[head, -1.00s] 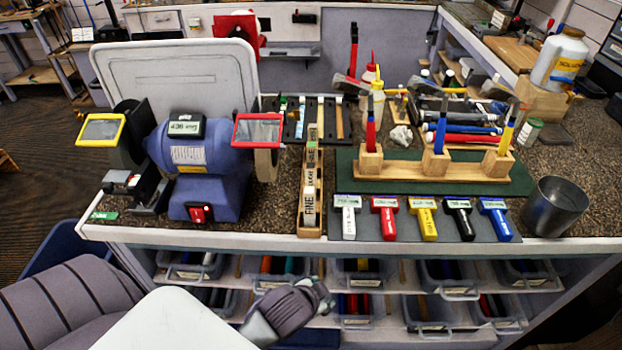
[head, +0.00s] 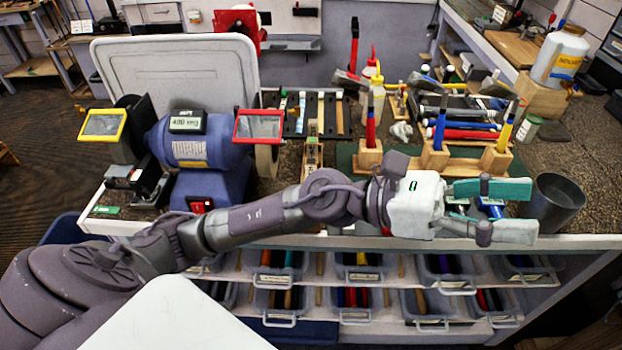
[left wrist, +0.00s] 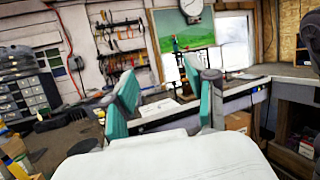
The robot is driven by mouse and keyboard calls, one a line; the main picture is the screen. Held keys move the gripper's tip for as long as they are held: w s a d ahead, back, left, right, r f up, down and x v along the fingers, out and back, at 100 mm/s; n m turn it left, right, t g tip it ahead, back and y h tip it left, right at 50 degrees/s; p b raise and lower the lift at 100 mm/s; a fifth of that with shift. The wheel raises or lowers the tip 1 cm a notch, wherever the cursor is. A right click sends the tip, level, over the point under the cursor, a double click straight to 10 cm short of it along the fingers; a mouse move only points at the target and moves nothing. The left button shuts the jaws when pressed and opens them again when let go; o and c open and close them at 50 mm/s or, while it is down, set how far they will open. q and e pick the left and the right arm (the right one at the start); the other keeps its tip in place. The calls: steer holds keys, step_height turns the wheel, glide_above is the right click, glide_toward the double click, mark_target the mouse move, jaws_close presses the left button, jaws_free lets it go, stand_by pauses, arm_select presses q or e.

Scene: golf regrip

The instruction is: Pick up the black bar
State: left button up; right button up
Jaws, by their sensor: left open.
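My left gripper (head: 508,211) is open and empty. It extends to the right over the front edge of the workbench, above the grey mat where the coloured bars lie. Its two teal-padded fingers also show in the left wrist view (left wrist: 166,95), with nothing between them and the room beyond. The black bar is hidden behind my left gripper and arm in the head view. Part of the blue bar (head: 492,207) shows between the fingers. The white, red and yellow bars are covered by my arm. My right gripper is not in view.
A wooden block stand (head: 462,165) with upright tools is just behind the gripper. A dark metal cup (head: 555,200) stands close to the fingertips on the right. A blue bench grinder (head: 200,150) is at the left. Bins (head: 360,264) sit on shelves below the bench.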

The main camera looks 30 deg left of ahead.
arm_select(q)
step_height(320, 180, down, 5)
steer(key=s+m+g+y, duration=0.1)
steer(key=m+g+y, duration=0.3)
steer(key=m, duration=0.3)
steer(key=m+t+y, duration=0.4)
steer(key=m+y, duration=0.4)
steer(key=y, duration=1.2)
glide_toward(313, 167)
steer(key=p+x, duration=0.2)
steer(key=x, duration=0.6)
steer(key=shift+d+f, duration=0.1)
steer(key=shift+f, duration=0.05)
steer(key=shift+w+a+f, duration=0.2)
steer(key=shift+w+f, duration=0.05)
steer(key=shift+f, duration=0.1)
steer(key=p+x, duration=0.1)
steer(key=x, duration=0.1)
steer(key=a+p+x, duration=0.1)
steer(key=x, duration=0.1)
steer(key=shift+w+a+f, duration=0.1)
steer(key=shift+w+f, duration=0.1)
steer(key=shift+w, duration=0.05)
steer(key=c, duration=1)
jaws_close()
steer(key=shift+r+p, duration=0.15)
steer(key=shift+p, duration=0.15)
